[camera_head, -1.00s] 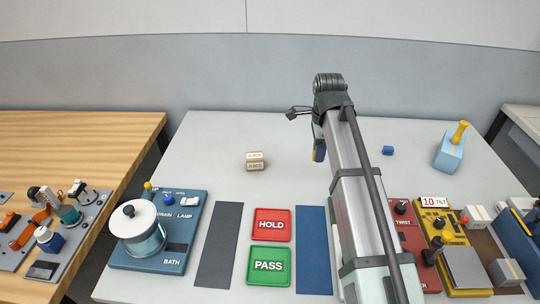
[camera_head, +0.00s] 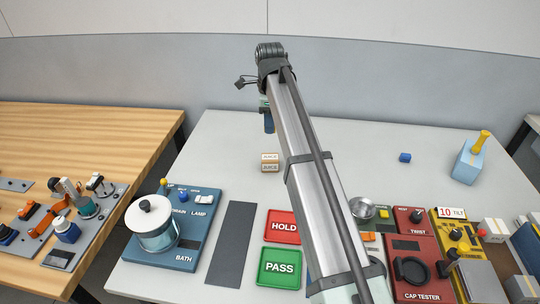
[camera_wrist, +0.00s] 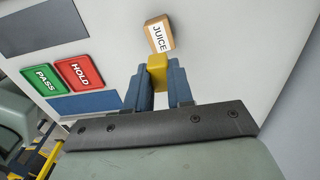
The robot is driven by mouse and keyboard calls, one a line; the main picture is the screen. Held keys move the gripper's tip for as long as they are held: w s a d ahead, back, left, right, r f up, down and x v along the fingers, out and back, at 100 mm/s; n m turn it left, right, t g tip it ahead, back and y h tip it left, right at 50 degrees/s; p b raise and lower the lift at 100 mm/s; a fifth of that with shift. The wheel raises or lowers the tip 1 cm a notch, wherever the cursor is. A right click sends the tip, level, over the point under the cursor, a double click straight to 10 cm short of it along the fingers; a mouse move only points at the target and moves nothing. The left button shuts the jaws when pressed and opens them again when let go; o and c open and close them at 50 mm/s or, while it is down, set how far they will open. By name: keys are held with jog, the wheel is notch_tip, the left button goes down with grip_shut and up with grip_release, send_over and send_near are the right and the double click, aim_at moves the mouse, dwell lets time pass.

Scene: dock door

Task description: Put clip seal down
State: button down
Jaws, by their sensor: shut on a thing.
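My gripper (camera_wrist: 159,88) has its two blue fingers shut on a small yellow block, apparently the clip seal (camera_wrist: 157,72). In the head view my gripper (camera_head: 268,122) hangs beyond the juice box, over the far part of the grey table; the yellow block cannot be made out there. In the wrist view the juice box (camera_wrist: 160,35) lies just past the yellow block, and I cannot tell whether they touch. The red HOLD tray (camera_head: 283,226) and green PASS tray (camera_head: 280,267) lie nearer on the table and look empty.
A blue BATH station (camera_head: 174,226) with a lidded glass pot stands at left. A small blue block (camera_head: 405,157) and a light-blue container with a yellow handle (camera_head: 468,160) are at right. A red CAP TESTER (camera_head: 420,270) is front right. The grey table's far left is clear.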

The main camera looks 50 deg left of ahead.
aim_at(270, 157)
jog(key=shift+f, duration=4.95)
jog(key=shift+f, duration=0.1)
jog(key=c, duration=1)
grip_release()
notch_tip(270, 157, up, 12)
jog(key=shift+r, duration=0.15)
jog(key=shift+w, duration=0.1)
